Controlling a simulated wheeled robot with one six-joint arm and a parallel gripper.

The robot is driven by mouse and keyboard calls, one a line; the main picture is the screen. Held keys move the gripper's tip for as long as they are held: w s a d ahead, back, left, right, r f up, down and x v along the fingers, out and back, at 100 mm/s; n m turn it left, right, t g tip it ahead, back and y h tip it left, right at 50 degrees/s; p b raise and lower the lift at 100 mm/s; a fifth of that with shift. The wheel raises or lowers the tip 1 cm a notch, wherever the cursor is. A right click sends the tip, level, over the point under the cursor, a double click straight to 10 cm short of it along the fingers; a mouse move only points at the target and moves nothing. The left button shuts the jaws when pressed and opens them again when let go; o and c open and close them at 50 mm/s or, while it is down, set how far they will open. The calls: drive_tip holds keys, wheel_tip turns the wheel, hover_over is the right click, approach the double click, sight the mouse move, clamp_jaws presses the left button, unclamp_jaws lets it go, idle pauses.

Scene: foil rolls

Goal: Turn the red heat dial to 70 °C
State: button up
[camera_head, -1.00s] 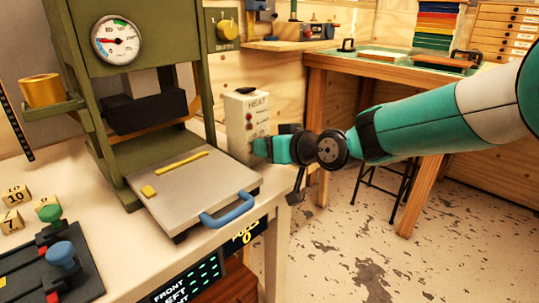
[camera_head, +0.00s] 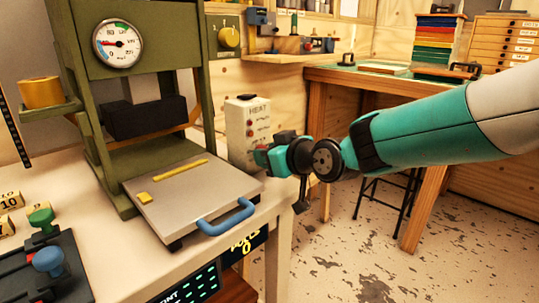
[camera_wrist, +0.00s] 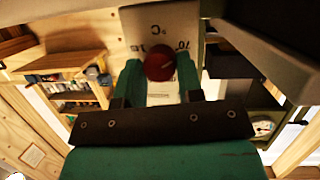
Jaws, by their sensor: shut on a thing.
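The red heat dial (camera_wrist: 159,64) sits on the front of a pale box, the heat box (camera_head: 248,133), whose label shows "HEAT" in the head view. In the wrist view its panel (camera_wrist: 140,20) appears upside down, with "°C" and a "70" mark at the dial's right. A faint light line on the dial slants toward the right; its exact reading is unclear. My gripper (camera_wrist: 160,82) has its green fingers on either side of the dial, shut on it.
A green press with a gauge (camera_head: 117,44) and a flat plate with a blue handle (camera_head: 226,216) stands left of the box. Open floor (camera_head: 370,235) lies to the right.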

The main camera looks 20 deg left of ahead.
drive_tip(key=o, duration=0.9)
drive_tip(key=v, duration=1.7)
drive_tip(key=shift+s+d+r, duration=0.1)
drive_tip(key=shift+d+r, duration=0.05)
drive_tip(key=shift+d, duration=0.05)
drive_tip(key=s+d+f+m+g+h+p, duration=0.3)
drive_tip(key=s+d+m+g+h, duration=0.5)
drive_tip(key=s+d, duration=1.3)
drive_tip(key=shift+n+t+h, duration=0.3)
drive_tip(key=shift+n+t, duration=0.3)
drive_tip(key=shift+n, duration=0.3)
drive_tip(key=r+p, duration=0.6)
drive_tip(key=w+r+p, duration=0.1)
drive_tip(key=r+p, duration=1.2)
drive_tip(key=r, duration=0.1)
drive_tip(key=shift+w+d+r+p, duration=0.15)
drive_tip(key=shift+w+d+p, duration=0.15)
drive_tip(key=shift+d+p, duration=0.1)
